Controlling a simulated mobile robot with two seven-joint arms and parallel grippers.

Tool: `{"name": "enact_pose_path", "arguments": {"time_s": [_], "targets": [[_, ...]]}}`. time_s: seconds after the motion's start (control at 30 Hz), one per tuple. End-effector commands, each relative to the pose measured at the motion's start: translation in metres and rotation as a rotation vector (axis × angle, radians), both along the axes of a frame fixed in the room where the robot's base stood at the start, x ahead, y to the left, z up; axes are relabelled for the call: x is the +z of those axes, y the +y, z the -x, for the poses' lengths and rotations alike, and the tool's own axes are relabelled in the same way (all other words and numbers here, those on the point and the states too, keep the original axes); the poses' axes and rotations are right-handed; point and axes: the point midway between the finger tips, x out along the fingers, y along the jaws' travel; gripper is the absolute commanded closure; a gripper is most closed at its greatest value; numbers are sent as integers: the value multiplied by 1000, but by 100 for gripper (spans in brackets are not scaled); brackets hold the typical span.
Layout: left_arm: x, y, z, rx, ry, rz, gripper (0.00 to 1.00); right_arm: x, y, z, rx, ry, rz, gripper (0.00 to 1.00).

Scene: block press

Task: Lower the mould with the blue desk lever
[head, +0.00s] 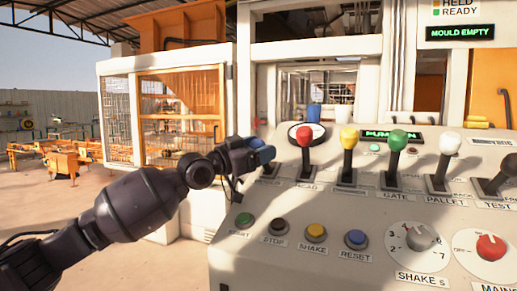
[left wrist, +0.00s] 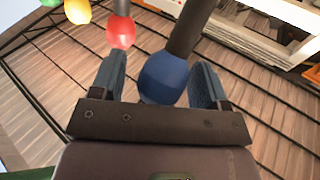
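The blue lever's round knob (left wrist: 165,78) sits between the two fingers of my left gripper (left wrist: 158,82) in the left wrist view, with its dark shaft running up past them. The fingers are apart, with a small gap between the knob and the left finger; contact on the right side cannot be told. In the head view my left gripper (head: 256,156) is at the left end of the desk's lever row and hides most of the blue lever. The mould itself cannot be made out. My right gripper is not in view.
The red lever (head: 305,138) stands close to the right of my left gripper, then yellow (head: 348,138), green (head: 397,142) and white (head: 449,145) levers. Buttons and dials cover the desk (head: 330,205) front. A display (head: 460,33) reads MOULD EMPTY.

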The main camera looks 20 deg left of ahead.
Motion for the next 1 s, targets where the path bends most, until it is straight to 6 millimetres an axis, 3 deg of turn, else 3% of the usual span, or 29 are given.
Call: {"name": "enact_pose_path", "arguments": {"time_s": [0.37, 0.8, 1.0], "targets": [[-3, 8, 9, 2, -1, -1, 31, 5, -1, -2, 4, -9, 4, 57], [-20, 51, 64, 2, 1, -4, 31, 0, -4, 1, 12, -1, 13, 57], [-23, 62, 77, 1, 2, -1, 31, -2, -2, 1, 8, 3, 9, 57]]}}
